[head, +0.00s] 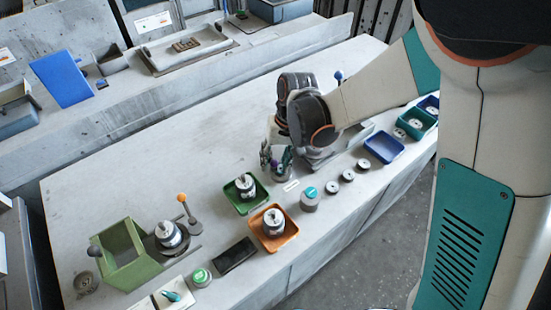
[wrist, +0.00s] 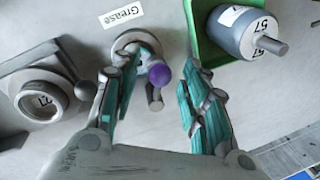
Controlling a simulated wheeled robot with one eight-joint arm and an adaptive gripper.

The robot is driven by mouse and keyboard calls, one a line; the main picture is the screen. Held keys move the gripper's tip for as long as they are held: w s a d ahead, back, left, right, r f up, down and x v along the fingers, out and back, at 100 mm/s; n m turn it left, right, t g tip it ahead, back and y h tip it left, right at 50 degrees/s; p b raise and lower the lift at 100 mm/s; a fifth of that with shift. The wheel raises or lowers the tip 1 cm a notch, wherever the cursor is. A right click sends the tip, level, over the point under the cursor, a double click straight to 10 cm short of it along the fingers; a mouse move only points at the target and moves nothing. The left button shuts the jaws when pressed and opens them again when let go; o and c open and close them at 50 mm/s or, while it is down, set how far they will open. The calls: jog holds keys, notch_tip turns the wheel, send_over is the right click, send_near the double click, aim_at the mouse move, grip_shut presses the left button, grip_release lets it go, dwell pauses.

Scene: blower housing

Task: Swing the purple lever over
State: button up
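The purple lever shows in the wrist view as a purple ball knob (wrist: 161,75) on a short dark stem, beside a round metal base (wrist: 137,43). My gripper (wrist: 160,62) is open, with its teal-padded fingers on either side of the knob. The left finger is close to the knob and overlaps the base in the picture; I cannot tell if it touches. The right finger stands clear with a gap. In the head view my gripper (head: 274,155) is low over the bench at the lever, and the arm and fingers mostly hide the lever there.
A "Grease" label (wrist: 122,20) lies by the lever base. A green tray (wrist: 202,35) holding a motor labelled 57 (wrist: 247,32) is close to the right finger. A grey ring-topped part labelled 27 (wrist: 42,100) is at left. An orange tray (head: 289,237) stands nearer the bench's front edge.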

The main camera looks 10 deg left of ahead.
grip_shut()
jog(key=shift+a, duration=0.1)
jog(key=m, duration=0.1)
jog(key=a+m, duration=0.1)
jog(key=m, duration=0.1)
jog(key=shift+s+a+b, duration=0.15)
jog(key=shift+s+b, duration=0.15)
jog(key=shift+b, duration=0.1)
jog(key=a+m, duration=0.1)
jog(key=m, duration=0.1)
jog(key=a+m+t, duration=0.1)
jog(key=m, duration=0.1)
jog(key=shift+a+m+b, duration=0.1)
jog(key=shift+m+b, duration=0.2)
jog(key=shift+b, duration=0.1)
jog(key=a+m, duration=0.1)
jog(key=m, duration=0.1)
jog(key=a+m+t, duration=0.1)
jog(key=m, duration=0.1)
jog(key=shift+w+h+b, duration=0.3)
jog(key=shift+w, duration=0.1)
jog(key=shift+w+a+m, duration=0.2)
jog(key=shift+m, duration=0.45)
jog(key=shift+w+a+m, duration=0.15)
jog(key=shift+a+m, duration=0.05)
jog(key=shift+m, duration=0.45)
